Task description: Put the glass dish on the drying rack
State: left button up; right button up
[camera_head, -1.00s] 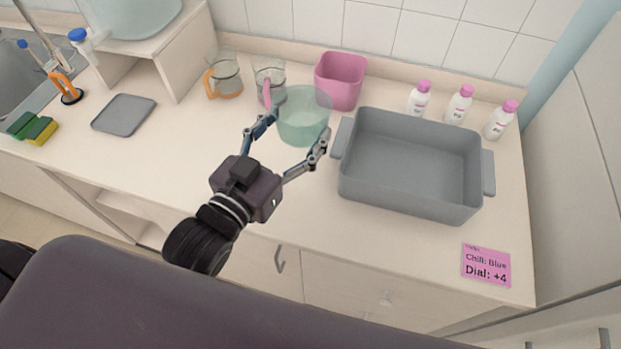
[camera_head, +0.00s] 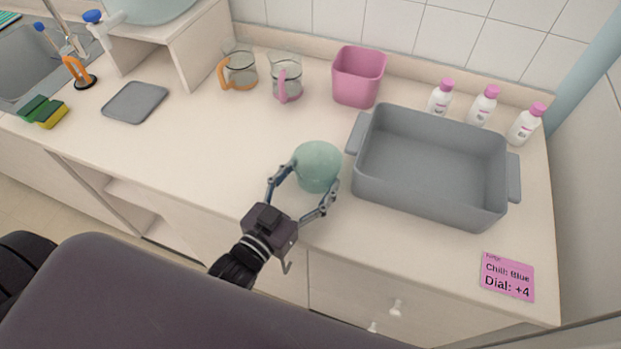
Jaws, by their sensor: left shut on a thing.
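The pale green glass dish (camera_head: 318,160) is between the fingers of my left gripper (camera_head: 312,183), near the middle of the counter, left of the large grey tub. The left gripper is shut on it, one finger on each side. The dish now shows as a rounded green shape; I cannot tell how far it is tilted or whether it is clear of the counter. I cannot make out a drying rack for certain in this view. My right gripper is not in view.
The grey tub (camera_head: 362,180) stands close to the dish's right. Behind are a pink bin (camera_head: 358,78), an orange-handled jug (camera_head: 240,70), a pink-handled jug (camera_head: 287,78) and white bottles (camera_head: 482,106). A grey mat (camera_head: 135,102) lies left. The counter between mat and dish is clear.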

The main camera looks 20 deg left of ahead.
pick_arm(q)
jog(key=shift+f, duration=0.35)
jog(key=shift+f, duration=0.1)
jog(key=o, duration=1.4)
jog(key=shift+c, duration=0.2)
